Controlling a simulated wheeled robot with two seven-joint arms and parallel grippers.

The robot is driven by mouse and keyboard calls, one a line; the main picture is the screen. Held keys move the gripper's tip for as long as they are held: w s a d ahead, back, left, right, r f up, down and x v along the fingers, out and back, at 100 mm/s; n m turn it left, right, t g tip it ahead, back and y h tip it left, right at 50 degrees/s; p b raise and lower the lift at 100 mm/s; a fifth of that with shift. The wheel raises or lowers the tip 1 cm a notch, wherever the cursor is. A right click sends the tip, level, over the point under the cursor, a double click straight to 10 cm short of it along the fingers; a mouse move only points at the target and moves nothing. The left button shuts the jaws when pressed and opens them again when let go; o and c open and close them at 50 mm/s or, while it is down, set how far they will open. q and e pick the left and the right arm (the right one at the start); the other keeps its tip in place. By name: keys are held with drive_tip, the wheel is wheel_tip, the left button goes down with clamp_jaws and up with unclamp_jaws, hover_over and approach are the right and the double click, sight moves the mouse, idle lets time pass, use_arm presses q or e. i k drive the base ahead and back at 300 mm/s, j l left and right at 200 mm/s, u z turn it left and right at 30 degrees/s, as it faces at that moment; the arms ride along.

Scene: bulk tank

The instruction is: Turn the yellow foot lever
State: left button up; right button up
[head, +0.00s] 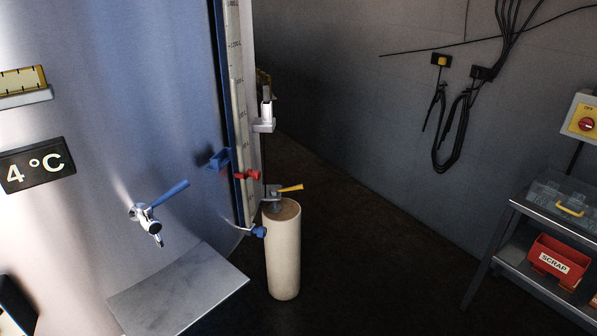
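The yellow foot lever (291,188) sits at the top of a beige cylindrical foot (284,255) beside the tank, right of centre in the head view. It is short and points to the right, roughly level. It joins a grey metal fitting (273,196) on top of the foot. Neither of my grippers shows in the head view, and nothing touches the lever.
The steel tank (110,110) fills the left, with a blue-handled tap (150,213) and a metal shelf (178,293) jutting out below. A scale strip (237,100) carries red and blue fittings. A metal trolley (540,285) stands at right. Dark floor (370,270) between is clear.

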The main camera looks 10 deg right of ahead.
sight(293, 188)
drive_tip(key=i+l+u, duration=0.1)
drive_tip(key=i+l, duration=1)
drive_tip(key=i+l+u, duration=0.15)
drive_tip(key=i+l, duration=0.35)
drive_tip(key=l, duration=0.2)
drive_tip(key=i+l, duration=0.5)
drive_tip(key=l, duration=0.15)
drive_tip(key=i+u, duration=0.05)
